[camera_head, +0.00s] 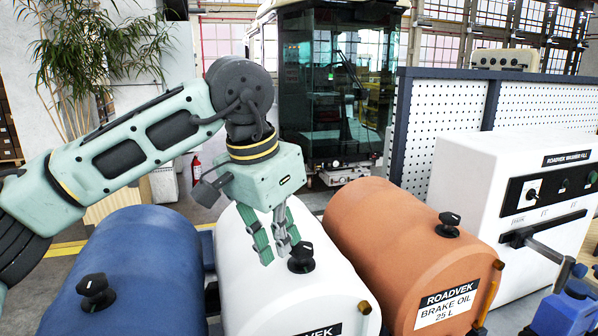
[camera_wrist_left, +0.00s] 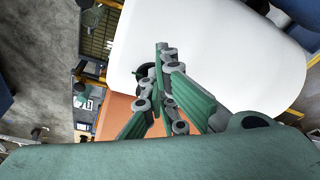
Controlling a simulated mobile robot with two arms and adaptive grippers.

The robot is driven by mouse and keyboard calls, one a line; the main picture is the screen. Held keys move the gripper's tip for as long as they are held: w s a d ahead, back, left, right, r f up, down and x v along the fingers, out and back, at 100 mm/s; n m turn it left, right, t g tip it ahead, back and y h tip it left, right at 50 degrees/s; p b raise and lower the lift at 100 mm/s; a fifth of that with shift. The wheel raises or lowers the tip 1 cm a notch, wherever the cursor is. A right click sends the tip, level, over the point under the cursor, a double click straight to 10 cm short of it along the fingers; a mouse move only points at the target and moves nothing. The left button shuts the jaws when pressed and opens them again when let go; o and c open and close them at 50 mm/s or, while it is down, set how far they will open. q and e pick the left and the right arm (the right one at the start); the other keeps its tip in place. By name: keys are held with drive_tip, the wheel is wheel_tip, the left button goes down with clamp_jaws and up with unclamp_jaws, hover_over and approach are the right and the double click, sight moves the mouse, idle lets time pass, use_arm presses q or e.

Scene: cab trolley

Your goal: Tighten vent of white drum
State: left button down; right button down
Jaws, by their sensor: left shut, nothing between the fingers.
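The white drum (camera_head: 277,285) lies on its side in the middle of the head view, and its white surface (camera_wrist_left: 215,50) fills much of the left wrist view. Its black vent knob (camera_head: 301,258) stands on top. My left gripper (camera_head: 279,254) points down over the drum, with its fingers just left of the vent in the head view. The fingers (camera_wrist_left: 162,60) are shut and hold nothing. In the left wrist view a dark knob shows partly behind the fingers; I cannot tell which one. My right gripper is out of view.
A blue drum (camera_head: 140,265) with a black vent (camera_head: 96,291) lies to the left. An orange drum (camera_head: 385,235) labelled brake oil lies to the right with its vent (camera_head: 449,224). A white washer fill unit (camera_head: 470,175) stands further right. A blue item (camera_head: 568,312) is at the lower right.

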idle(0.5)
use_arm(q)
drive_tip(key=shift+r, duration=0.1)
drive_tip(key=p+v, duration=0.2)
drive_tip(key=v, duration=0.1)
drive_tip(key=w+d+p+v, duration=0.1)
drive_tip(key=v, duration=0.1)
drive_tip(key=shift+s+a+r, duration=0.1)
drive_tip(key=shift+a+r, duration=0.05)
drive_tip(key=shift+r, duration=0.25)
